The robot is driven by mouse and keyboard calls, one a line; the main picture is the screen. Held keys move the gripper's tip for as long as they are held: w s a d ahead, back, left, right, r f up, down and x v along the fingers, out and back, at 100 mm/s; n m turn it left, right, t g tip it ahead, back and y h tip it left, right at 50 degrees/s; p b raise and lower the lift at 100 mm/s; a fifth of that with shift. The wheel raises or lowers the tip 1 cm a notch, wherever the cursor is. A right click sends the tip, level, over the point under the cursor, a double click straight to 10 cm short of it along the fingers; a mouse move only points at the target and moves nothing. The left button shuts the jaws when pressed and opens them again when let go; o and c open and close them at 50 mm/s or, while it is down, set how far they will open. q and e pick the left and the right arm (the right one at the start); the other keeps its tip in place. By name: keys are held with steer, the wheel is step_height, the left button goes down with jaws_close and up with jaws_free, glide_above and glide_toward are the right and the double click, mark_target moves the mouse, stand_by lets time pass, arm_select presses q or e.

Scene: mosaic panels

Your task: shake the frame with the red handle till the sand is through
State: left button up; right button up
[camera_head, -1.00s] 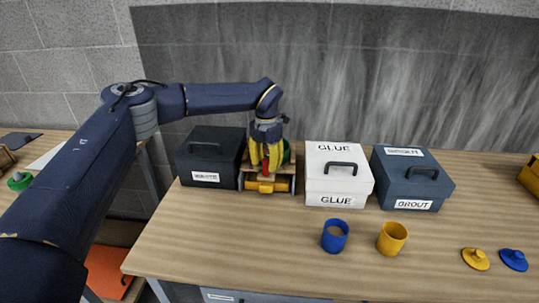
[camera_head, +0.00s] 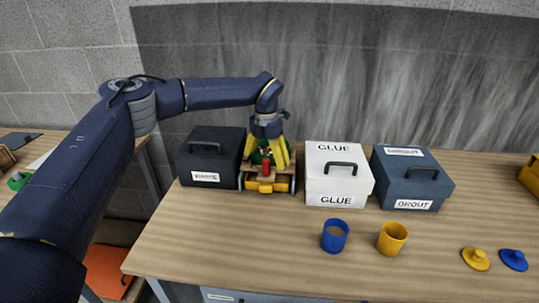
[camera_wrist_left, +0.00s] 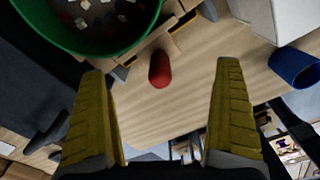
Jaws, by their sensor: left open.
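The wooden frame (camera_head: 284,185) stands on the table between the dark box and the white glue box. Its red handle (camera_head: 266,168) sticks up at the front, and it also shows in the left wrist view (camera_wrist_left: 159,69). A green round sieve (camera_wrist_left: 88,48) with small pale pieces in it sits in the frame; its head-view part is mostly hidden by my fingers. My left gripper (camera_head: 267,164) is open above the frame, its yellow fingers spread on both sides of the red handle and apart from it. My right gripper is not in view.
A dark box (camera_head: 212,160) stands close on the left, the white glue box (camera_head: 338,185) close on the right. The grout box (camera_head: 410,180) is beyond it. A blue cup (camera_head: 335,236), yellow cup (camera_head: 392,238) and two lids stand in front.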

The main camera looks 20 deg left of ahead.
arm_select(q)
steer(key=shift+r, duration=3.2)
